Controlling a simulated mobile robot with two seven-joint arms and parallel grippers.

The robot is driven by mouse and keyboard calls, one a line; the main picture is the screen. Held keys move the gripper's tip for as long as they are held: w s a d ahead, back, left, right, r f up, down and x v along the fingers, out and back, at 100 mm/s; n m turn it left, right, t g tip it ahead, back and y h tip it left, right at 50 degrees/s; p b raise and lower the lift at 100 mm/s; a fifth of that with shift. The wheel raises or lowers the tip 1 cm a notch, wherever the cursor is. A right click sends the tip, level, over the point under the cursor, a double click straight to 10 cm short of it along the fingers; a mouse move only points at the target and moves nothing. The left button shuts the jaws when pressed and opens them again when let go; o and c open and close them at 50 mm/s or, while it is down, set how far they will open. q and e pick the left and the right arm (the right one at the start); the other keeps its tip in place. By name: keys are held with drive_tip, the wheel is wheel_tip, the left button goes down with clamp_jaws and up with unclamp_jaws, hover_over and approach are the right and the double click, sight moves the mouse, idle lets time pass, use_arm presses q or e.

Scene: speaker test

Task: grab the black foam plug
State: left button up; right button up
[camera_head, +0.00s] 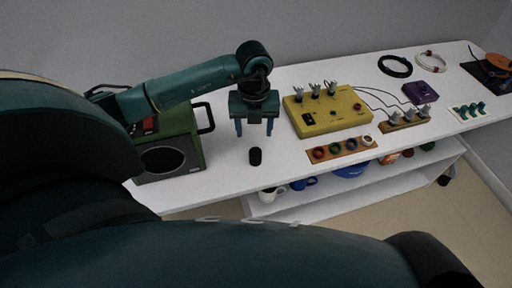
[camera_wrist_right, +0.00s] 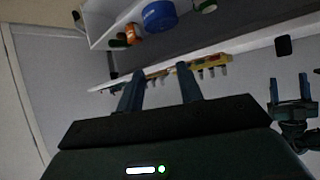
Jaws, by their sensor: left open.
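The black foam plug (camera_head: 255,157) stands on the white table near its front edge, between the green box and the yellow panel. My left gripper (camera_head: 254,132) points down above the plug, its two blue fingers spread apart, with nothing between them. The plug lies just below the fingertips and is not touched. In the right wrist view, the plug (camera_wrist_right: 283,45) shows at the upper right, apart from my left gripper (camera_wrist_right: 290,82). My right gripper (camera_wrist_right: 160,70) has its fingers apart and empty, away from the plug.
A green box (camera_head: 181,128) with a dark round front stands left of the plug. A yellow panel (camera_head: 341,125) with grey knobs and a wooden strip of coloured rings (camera_head: 345,149) lie to the right. A shelf with mugs and a blue bowl (camera_head: 351,170) is below the tabletop.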

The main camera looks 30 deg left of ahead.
use_arm(q)
drive_tip(key=shift+f+b, duration=0.3)
drive_tip(key=shift+f, duration=0.65)
drive_tip(key=shift+d+f+b, duration=0.15)
drive_tip(key=shift+f+b, duration=0.2)
drive_tip(key=shift+f, duration=0.1)
wheel_tip(320, 180, down, 4)
drive_tip(key=b, duration=0.3)
drive_tip(key=shift+s+d, duration=0.15)
drive_tip(key=shift+f, duration=0.2)
drive_tip(key=shift+r, duration=0.1)
drive_tip(key=c, duration=1.1)
use_arm(e)
drive_tip(key=shift+w+a+f+m+t+y, duration=0.1)
drive_tip(key=shift+a+f+m+t+y, duration=0.1)
drive_tip(key=shift+f, duration=0.35)
drive_tip(key=shift+w+a+f+m+t+y, duration=0.1)
drive_tip(key=shift+a+f, duration=0.05)
drive_tip(key=shift+f, duration=0.4)
